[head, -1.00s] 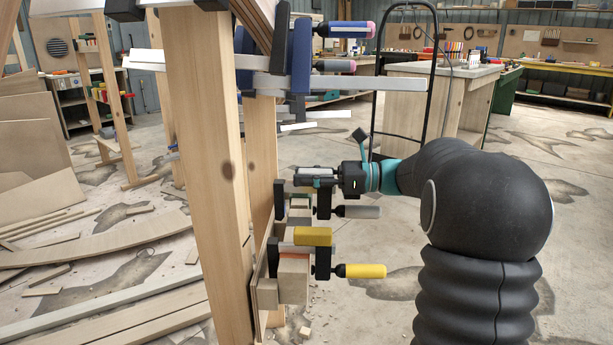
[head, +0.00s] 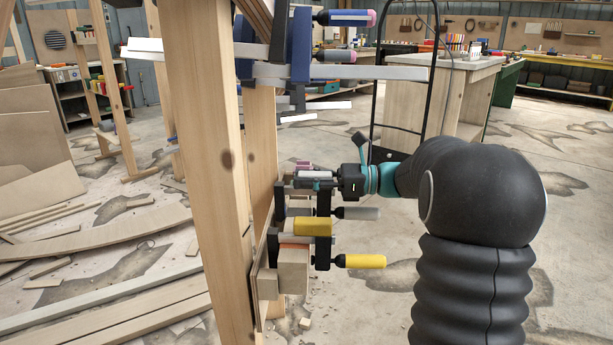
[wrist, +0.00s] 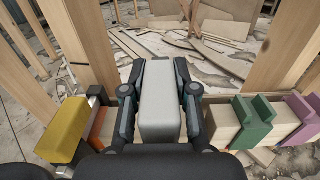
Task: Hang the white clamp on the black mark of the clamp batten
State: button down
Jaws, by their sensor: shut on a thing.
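My gripper (head: 318,183) is shut on the white clamp, whose light grey-white pad (wrist: 160,100) sits between the fingers in the wrist view. In the head view its grey handle (head: 357,213) sticks out to the right below my gripper. The clamp is upright beside the wooden clamp batten (head: 259,298); I cannot tell whether it touches it. A yellow clamp (head: 313,226) on the batten stands nearer the head camera and partly hides the white one. It is left of my gripper in the wrist view (wrist: 63,130). I cannot make out the black mark.
Green (wrist: 252,122) and purple (wrist: 300,112) clamps stand close on the right in the wrist view. A tall wooden post (head: 200,150) is left of the batten. Blue clamps (head: 300,45) and long grey bars are above. Open floor lies to the right.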

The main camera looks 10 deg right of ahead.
aim_at(306, 194)
jog(key=shift+f, duration=0.35)
dwell(0.3)
jog(key=shift+f+b, duration=0.6)
jog(key=shift+f, duration=0.8)
jog(key=shift+f, duration=0.25)
jog(key=shift+f, duration=0.25)
jog(key=c, duration=0.8)
grip_release()
jog(key=v, duration=1.1)
jog(key=shift+s+d, duration=0.1)
jog(key=shift+d, duration=0.45)
